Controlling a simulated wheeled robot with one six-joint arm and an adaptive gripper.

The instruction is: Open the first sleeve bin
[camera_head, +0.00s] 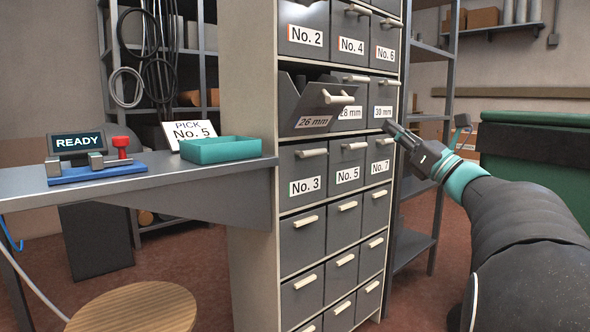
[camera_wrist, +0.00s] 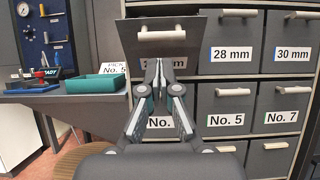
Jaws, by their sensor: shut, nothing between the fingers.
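The first sleeve bin, labelled 26 mm (camera_head: 300,108), is a dark grey bin in the left column of the rack. It is pulled out and its front is tipped outward, with its pale handle (camera_head: 338,97) facing up and out. In the wrist view its front (camera_wrist: 210,48) is large and close, and my fingertips partly hide its label. My gripper (camera_head: 388,126) is shut and empty, to the right of the bin in the head view. In the wrist view my gripper (camera_wrist: 162,72) points at the bin front below the handle (camera_wrist: 162,34); I cannot tell whether they touch.
The 28 mm bin (camera_wrist: 233,54) and 30 mm bin (camera_wrist: 292,54) look shut. A pick card (camera_head: 194,130) reads No. 5. A teal tray (camera_head: 222,150) stands on the grey bench (camera_head: 150,184) left of the rack. A stool (camera_head: 135,306) stands in front.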

